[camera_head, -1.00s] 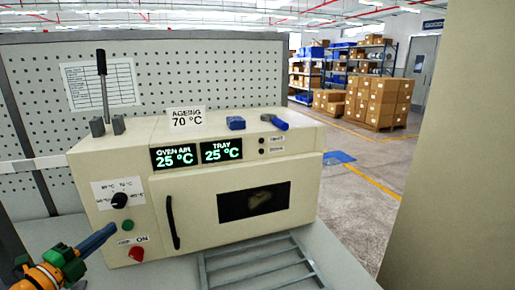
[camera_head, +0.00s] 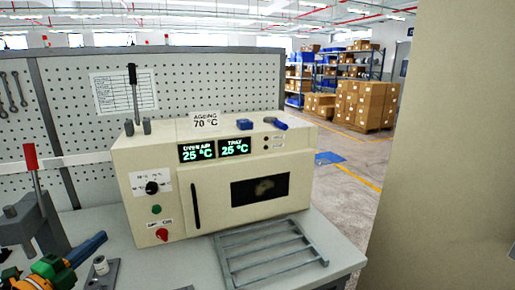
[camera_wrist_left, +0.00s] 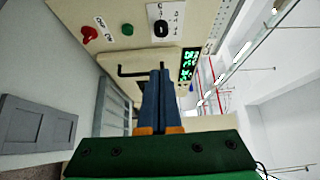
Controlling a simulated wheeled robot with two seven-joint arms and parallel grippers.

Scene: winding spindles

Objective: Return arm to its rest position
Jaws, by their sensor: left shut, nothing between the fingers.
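My left gripper (camera_head: 102,238) shows at the lower left of the head view, its blue fingers together and empty, pointing right toward the cream ageing oven (camera_head: 225,163). In the picture it lies left of the oven's lower front corner, apart from it. In the left wrist view the shut blue fingers (camera_wrist_left: 155,90) stand in the middle, with the oven (camera_wrist_left: 105,50) beyond them. The oven door is closed, with a dark handle (camera_head: 196,205) and a window (camera_head: 260,189); a pale shape shows inside. Both displays (camera_head: 214,149) read 25 °C. My right gripper is not in view.
A grey wire rack (camera_head: 270,252) lies on the bench before the oven. A grey press with a red-handled lever (camera_head: 31,158) and a small metal fixture (camera_head: 101,266) stand at the left. A pegboard (camera_head: 190,80) rises behind. Blue items (camera_head: 245,125) lie on the oven top.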

